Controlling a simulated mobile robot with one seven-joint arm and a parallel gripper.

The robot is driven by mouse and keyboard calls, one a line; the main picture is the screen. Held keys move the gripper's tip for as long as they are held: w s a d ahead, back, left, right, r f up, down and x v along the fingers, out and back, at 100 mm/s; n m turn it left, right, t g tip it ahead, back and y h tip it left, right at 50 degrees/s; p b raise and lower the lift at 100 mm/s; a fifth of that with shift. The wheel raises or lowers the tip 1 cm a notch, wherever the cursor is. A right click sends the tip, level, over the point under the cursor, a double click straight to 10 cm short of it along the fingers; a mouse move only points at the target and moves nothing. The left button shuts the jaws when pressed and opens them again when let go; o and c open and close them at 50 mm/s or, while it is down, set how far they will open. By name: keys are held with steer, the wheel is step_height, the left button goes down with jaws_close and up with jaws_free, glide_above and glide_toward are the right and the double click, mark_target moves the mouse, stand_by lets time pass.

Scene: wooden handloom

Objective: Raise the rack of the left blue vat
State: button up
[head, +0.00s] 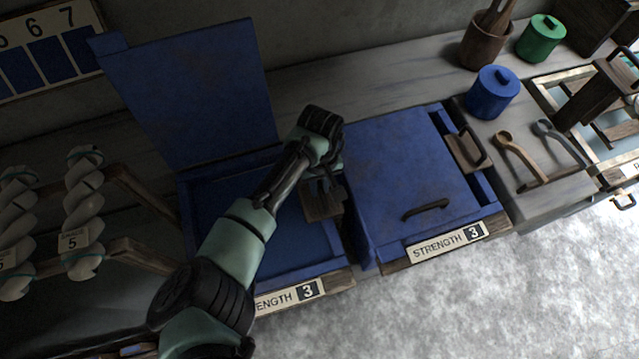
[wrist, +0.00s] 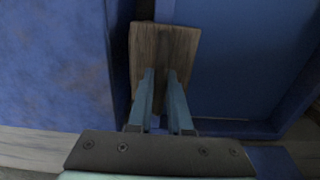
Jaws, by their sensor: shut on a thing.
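The left blue vat (head: 312,268) stands with its lid (head: 195,90) raised against the wall. Blue fills the inside of the vat. Its rack shows as a dark wooden plate (head: 318,212) at the vat's right side. The plate also shows in the wrist view (wrist: 165,42), next to the right side wall. My gripper (head: 324,188) points down at this plate, and its fingers (wrist: 160,78) are shut on the rack's handle. The handle itself is hidden between the fingers. The lower part of the rack cannot be seen.
The right blue vat (head: 390,180) is close beside, its lid shut and its own rack handle (head: 470,148) at the right. White yarn skeins (head: 83,215) hang on wooden arms at left.

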jaws_close()
step_height(320, 180, up, 18)
steer(key=p, duration=1.9)
steer(key=shift+w+r, duration=0.15)
steer(key=o, duration=1.6)
jaws_free()
steer(key=shift+c, duration=0.2)
step_height(320, 180, up, 7)
steer(key=p, duration=0.7)
